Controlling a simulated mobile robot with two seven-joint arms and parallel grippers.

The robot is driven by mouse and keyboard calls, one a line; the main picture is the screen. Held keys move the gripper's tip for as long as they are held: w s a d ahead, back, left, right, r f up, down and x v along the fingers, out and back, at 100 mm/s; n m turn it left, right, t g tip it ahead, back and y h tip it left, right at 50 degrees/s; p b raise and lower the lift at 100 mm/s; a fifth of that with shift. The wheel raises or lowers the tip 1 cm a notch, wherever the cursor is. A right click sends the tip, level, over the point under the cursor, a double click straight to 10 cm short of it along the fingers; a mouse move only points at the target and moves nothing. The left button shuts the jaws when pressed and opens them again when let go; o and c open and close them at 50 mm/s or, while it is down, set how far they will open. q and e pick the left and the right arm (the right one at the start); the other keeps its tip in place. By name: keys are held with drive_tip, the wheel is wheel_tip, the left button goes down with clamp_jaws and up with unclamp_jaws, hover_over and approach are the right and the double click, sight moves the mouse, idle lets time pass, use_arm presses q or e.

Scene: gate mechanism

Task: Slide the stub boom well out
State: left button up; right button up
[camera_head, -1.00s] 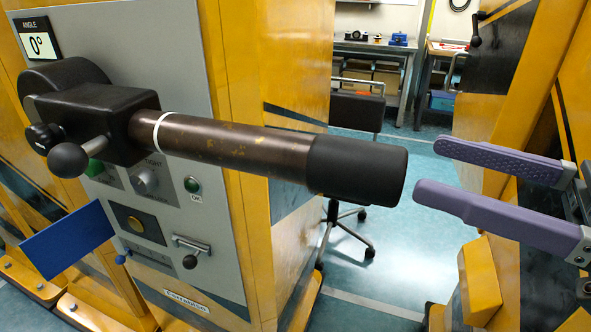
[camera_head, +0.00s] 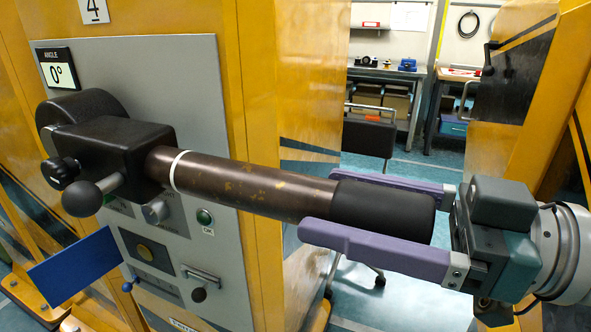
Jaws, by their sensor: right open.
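The stub boom (camera_head: 255,190) is a brown metal tube with a white ring near its black housing (camera_head: 105,150). It points right from the housing and ends in a black grip (camera_head: 385,208). My right gripper (camera_head: 335,205) comes in from the right with its two purple fingers open. One finger lies on the far side of the black grip and the other on the near side, so the grip is between them. Whether the fingers touch it, I cannot tell. My left gripper is not in view.
The housing sits on a grey panel (camera_head: 200,95) with an angle display (camera_head: 58,76) reading 0°, a ball-ended handle (camera_head: 92,196) and a blue plate (camera_head: 75,267). A chair (camera_head: 368,138) and workbenches (camera_head: 390,75) stand behind. Yellow cabinets flank the open floor.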

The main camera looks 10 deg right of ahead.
drive_tip(key=shift+w+a, duration=0.1)
drive_tip(key=shift+c, duration=0.3)
clamp_jaws()
idle(0.4)
